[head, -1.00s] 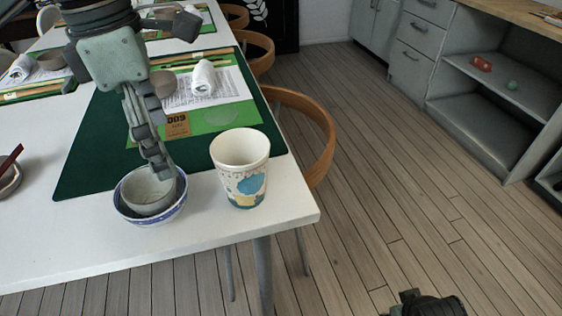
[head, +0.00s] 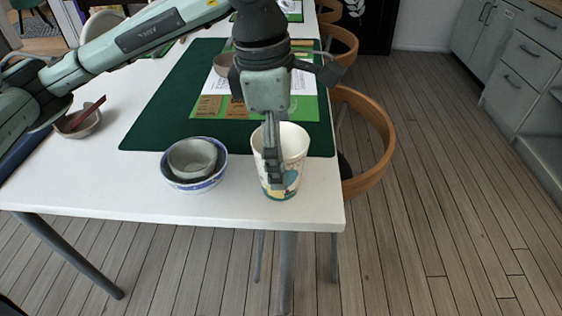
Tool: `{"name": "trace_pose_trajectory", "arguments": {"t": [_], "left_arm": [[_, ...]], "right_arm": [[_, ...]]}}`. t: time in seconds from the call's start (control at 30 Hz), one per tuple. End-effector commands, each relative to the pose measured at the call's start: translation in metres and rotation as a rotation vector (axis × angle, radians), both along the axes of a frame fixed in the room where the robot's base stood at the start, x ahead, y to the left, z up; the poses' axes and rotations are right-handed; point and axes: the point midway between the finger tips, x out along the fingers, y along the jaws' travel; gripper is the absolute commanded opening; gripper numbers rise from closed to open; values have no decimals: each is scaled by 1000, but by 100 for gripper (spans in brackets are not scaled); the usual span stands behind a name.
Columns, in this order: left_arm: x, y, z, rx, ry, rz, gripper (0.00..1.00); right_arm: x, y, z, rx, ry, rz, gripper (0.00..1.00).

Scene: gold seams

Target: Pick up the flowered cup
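The flowered cup (head: 292,177), white inside with a blue and yellow pattern outside, stands upright near the table's front right corner. My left gripper (head: 275,178) points down at the cup, its fingers overlapping the cup's rim and front wall in the head view. The fingers are seen edge-on, so I cannot tell whether they are open or closed on the wall. They hide part of the cup's front left side. My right gripper is not in view.
A grey bowl (head: 192,157) sits inside a blue-and-white bowl (head: 221,172) left of the cup. Another bowl (head: 79,121) with a red-brown stick is farther left. A green mat (head: 150,134) lies behind. A wooden chair (head: 381,125) stands at the table's right edge.

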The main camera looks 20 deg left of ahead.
Motion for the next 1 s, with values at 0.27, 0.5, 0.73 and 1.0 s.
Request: {"name": "trace_pose_trajectory", "arguments": {"t": [0.27, 0.5, 0.73, 1.0], "left_arm": [[0, -3, -26, 0, 0, 0, 93], [0, -3, -26, 0, 0, 0, 87], [0, -3, -26, 0, 0, 0, 58], [1, -3, -25, -1, -1, 0, 32]], "right_arm": [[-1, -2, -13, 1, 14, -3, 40], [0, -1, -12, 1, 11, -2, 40], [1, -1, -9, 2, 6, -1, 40], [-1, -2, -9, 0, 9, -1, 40]]}}
